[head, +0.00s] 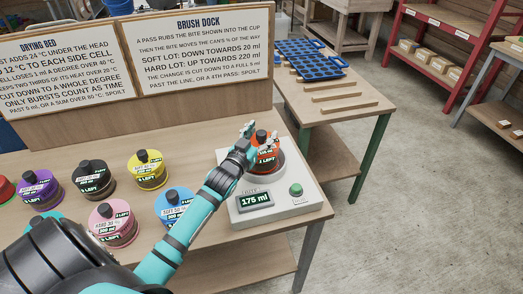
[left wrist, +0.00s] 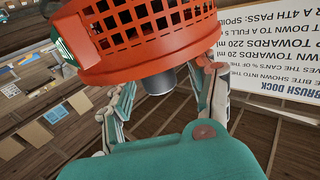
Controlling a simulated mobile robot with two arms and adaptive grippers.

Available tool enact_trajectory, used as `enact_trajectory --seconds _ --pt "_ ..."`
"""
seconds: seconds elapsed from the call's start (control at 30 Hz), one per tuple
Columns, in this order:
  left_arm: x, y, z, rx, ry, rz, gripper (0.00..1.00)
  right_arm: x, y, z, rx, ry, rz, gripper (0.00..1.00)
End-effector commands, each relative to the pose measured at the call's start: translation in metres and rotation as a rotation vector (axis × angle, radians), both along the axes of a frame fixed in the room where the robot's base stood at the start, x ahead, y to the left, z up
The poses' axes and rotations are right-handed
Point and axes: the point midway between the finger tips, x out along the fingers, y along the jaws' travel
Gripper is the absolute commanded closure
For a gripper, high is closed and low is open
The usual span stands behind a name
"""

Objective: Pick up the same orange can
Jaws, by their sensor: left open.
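The orange can (head: 264,160) has a dark knob on top and a label round its side. It sits on the round cup of the white brush dock (head: 248,217), whose display reads 175 ml. My left gripper (head: 259,140) is open, with its fingers around the upper part of the can near the knob. In the left wrist view, the slotted orange can (left wrist: 150,40) fills the top, with its grey knob between the two fingers (left wrist: 160,92). I cannot tell whether the fingers touch it. My right gripper is not in view.
Purple (head: 38,190), black (head: 94,182), yellow (head: 148,170), pink (head: 113,225) and blue (head: 173,208) cans stand left of the dock. Sign boards (head: 203,50) rise behind. A green button (head: 295,189) is on the dock. A table with blue trays (head: 309,66) stands beyond.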

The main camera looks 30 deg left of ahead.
Motion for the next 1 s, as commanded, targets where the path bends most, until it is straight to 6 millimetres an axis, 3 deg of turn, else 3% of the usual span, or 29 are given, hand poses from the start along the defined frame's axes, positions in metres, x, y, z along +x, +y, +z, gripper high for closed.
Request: enact_trajectory --seconds 0.27,0.73,1.0 --pt "0.0039 0.0005 -0.0006 0.001 0.001 0.000 0.42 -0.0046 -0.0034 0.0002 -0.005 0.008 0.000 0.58" --pt "0.0037 0.0005 -0.0005 0.000 0.001 0.000 1.00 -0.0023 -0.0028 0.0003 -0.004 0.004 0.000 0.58" --pt "0.0036 0.0004 -0.0007 0.000 0.001 0.000 1.00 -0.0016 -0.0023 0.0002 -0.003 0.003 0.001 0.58"
